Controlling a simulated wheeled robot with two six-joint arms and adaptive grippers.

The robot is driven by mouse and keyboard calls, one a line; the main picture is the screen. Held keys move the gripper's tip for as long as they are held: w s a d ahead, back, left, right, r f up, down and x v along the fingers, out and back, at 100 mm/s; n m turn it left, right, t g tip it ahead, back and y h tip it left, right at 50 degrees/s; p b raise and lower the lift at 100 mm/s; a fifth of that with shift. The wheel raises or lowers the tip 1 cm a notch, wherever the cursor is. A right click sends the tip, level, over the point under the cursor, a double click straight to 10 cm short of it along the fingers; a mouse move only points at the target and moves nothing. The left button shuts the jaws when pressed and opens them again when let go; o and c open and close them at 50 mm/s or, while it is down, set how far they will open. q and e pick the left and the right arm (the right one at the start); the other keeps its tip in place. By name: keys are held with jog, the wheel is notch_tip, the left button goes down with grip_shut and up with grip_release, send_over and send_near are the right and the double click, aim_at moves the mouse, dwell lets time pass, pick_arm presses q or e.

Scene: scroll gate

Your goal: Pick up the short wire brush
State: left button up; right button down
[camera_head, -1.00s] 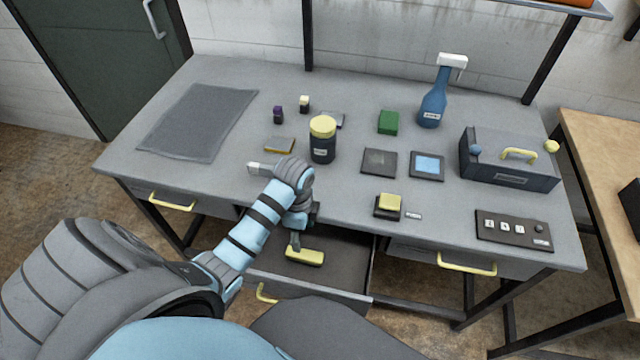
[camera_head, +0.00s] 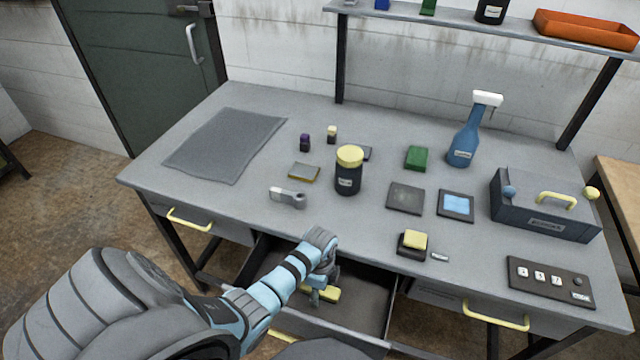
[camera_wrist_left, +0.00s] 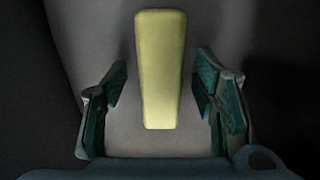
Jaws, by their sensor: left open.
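A yellow block-like piece (camera_head: 331,294), which looks like the short wire brush's handle, lies in the open middle drawer (camera_head: 362,312). No bristles show. In the left wrist view the yellow piece (camera_wrist_left: 160,60) lies lengthwise between the fingers, with a gap on both sides. My left gripper (camera_wrist_left: 160,85) is open, with dark green finger pads, and points down over it. In the head view my left gripper (camera_head: 318,292) reaches down into the drawer and partly hides the yellow piece. My right gripper is not in view.
Above the drawer, the tabletop holds a grey-white tool (camera_head: 287,197), a dark jar with yellow lid (camera_head: 348,170), a small yellow-topped block (camera_head: 414,241), a blue spray bottle (camera_head: 464,142) and a toolbox (camera_head: 545,210). The drawer walls are close to my gripper.

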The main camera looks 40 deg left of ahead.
pick_arm(q)
jog(key=shift+r, duration=0.15)
grip_shut()
notch_tip(320, 180, up, 10)
jog(key=p, duration=0.4)
jog(key=shift+w+f, duration=0.1)
jog(key=shift+f, duration=0.15)
notch_tip(320, 180, up, 11)
jog(key=p, duration=0.1)
jog(key=shift+f+p, duration=0.2)
jog(key=shift+p, duration=0.2)
